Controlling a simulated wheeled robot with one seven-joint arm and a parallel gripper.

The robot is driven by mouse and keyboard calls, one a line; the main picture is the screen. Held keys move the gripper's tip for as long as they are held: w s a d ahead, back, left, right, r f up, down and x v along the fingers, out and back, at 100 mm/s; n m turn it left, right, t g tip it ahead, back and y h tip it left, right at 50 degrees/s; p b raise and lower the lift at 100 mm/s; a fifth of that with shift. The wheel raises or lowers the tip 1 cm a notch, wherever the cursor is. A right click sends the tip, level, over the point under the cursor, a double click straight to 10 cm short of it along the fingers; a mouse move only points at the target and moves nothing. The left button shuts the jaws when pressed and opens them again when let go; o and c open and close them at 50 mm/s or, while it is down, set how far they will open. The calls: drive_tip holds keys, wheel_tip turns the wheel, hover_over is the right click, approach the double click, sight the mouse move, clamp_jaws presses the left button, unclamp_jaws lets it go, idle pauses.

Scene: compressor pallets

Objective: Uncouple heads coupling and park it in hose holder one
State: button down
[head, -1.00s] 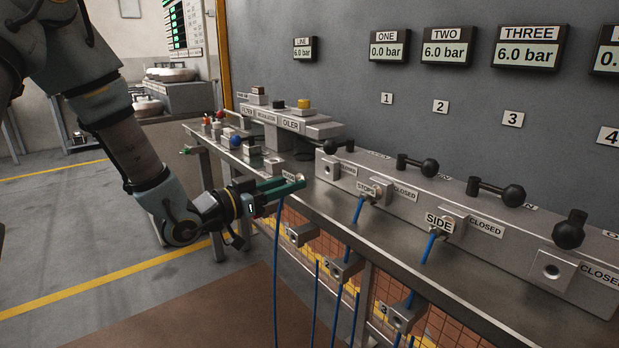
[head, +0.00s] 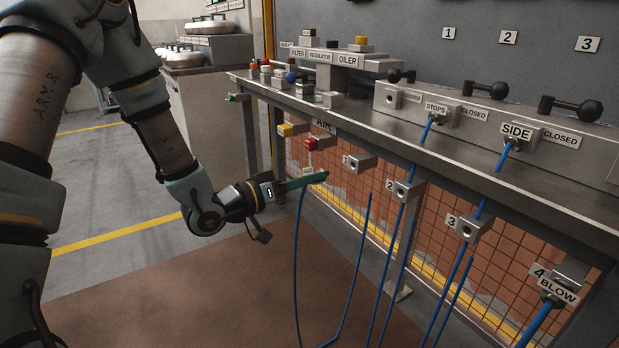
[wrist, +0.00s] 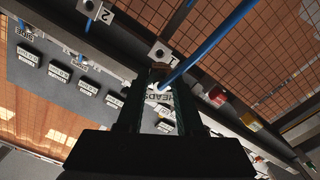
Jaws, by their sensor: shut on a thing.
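My gripper (head: 322,176) is shut on the heads coupling, whose HEADS tag (wrist: 158,88) shows between the fingers in the wrist view. The fingers hide most of the coupling in the head view. Its blue hose (head: 296,235) hangs down from the gripper in a loop. Hose holder one (head: 361,164), a grey block with an open hole, sits under the bench edge, a short way right of my fingertips. It also shows in the wrist view (wrist: 160,52), just beyond the fingertips, empty and apart from the coupling. The first manifold outlet (head: 391,97) is an empty socket.
Holder two (head: 404,191) and holder three (head: 468,228) have empty holes; holder four (head: 572,272) carries the BLOW coupling. Red (head: 312,143) and yellow (head: 287,129) fittings sit left of holder one. STOPS and SIDE hoses hang from the manifold. The bench edge (head: 450,160) overhangs.

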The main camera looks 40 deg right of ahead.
drive_tip(key=shift+s+d, duration=0.15)
drive_tip(key=shift+d, duration=2.8)
drive_tip(key=shift+s+d, duration=0.1)
drive_tip(key=shift+d, duration=1.25)
drive_tip(key=shift+c, duration=2.3)
unclamp_jaws()
drive_tip(key=shift+a, duration=0.1)
drive_tip(key=a, duration=1)
drive_tip(key=shift+w+a+p, duration=0.3)
drive_tip(key=shift+a+p, duration=0.05)
drive_tip(key=shift+p, duration=0.1)
